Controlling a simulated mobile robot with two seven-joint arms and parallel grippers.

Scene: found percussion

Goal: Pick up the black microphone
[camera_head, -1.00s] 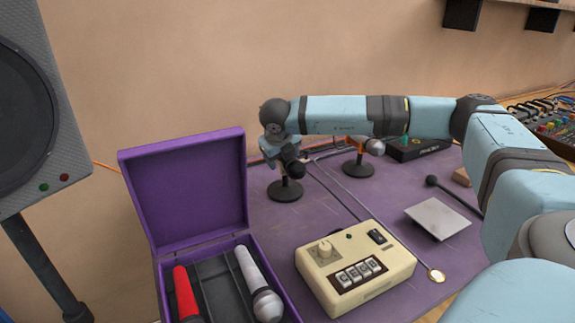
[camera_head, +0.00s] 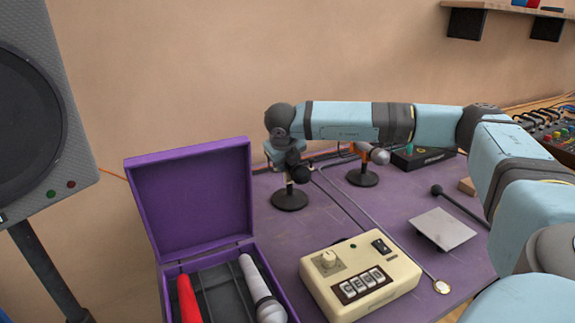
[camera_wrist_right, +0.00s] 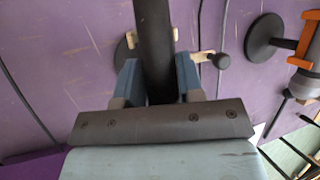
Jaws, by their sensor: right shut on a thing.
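The black microphone (camera_head: 302,173) is held in my right gripper (camera_head: 287,152), at its stand (camera_head: 290,199) behind the purple case. In the right wrist view its dark handle (camera_wrist_right: 155,35) runs between the two fingers of my right gripper (camera_wrist_right: 158,80), which are shut on it. The round base (camera_wrist_right: 125,50) of the stand and a pale clip with a dark knob (camera_wrist_right: 222,61) show behind the handle. I cannot tell whether the microphone still touches the clip. My left gripper is not in view.
An open purple case (camera_head: 190,195) holds a red microphone (camera_head: 187,299) and a white one (camera_head: 262,290). A cream button box (camera_head: 360,280) and a grey plate (camera_head: 442,229) lie in front. Another microphone on a stand (camera_head: 363,178) is close on the right.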

